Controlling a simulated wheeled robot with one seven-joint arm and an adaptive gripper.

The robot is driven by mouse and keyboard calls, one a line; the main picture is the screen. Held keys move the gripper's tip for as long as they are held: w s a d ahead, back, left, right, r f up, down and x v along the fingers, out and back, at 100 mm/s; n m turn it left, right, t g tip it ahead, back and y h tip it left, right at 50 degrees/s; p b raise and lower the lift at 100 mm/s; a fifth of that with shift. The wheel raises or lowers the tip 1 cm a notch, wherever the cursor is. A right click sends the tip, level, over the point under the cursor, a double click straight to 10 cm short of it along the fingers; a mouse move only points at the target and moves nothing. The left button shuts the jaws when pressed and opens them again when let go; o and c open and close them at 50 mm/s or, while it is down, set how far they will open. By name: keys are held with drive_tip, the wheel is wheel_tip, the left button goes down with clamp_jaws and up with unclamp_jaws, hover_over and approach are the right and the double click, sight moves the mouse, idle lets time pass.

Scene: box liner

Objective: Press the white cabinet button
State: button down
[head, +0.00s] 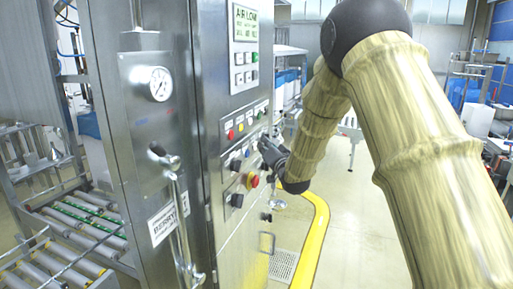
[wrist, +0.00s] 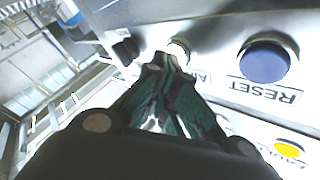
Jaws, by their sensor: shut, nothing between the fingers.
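The steel cabinet (head: 212,60) carries a control panel on its right face. In the wrist view the white button (wrist: 179,48) is a small pale round cap, partly hidden behind my fingertips. My gripper (wrist: 166,60) is shut and empty, with its dark green-grey fingertips right at the white button's lower edge. I cannot tell whether they touch it. In the head view my gripper (head: 264,146) is close to the panel, among its buttons. I cannot pick out the white button there.
A blue button (wrist: 264,60) labelled RESET sits right of the white one, and a yellow button (wrist: 288,149) lies lower right. A yellow floor rail (head: 318,225) runs beside the cabinet.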

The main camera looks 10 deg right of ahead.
drive_tip(key=shift+s, duration=0.1)
drive_tip(key=shift+s+d, duration=0.35)
drive_tip(key=shift+d, duration=0.3)
drive_tip(key=s+d, duration=0.2)
drive_tip(key=d, duration=0.2)
drive_tip(key=shift+s+d+b, duration=0.1)
drive_tip(key=shift+s+b, duration=0.25)
drive_tip(key=shift+s, duration=0.05)
idle(0.4)
drive_tip(key=shift+f, duration=0.1)
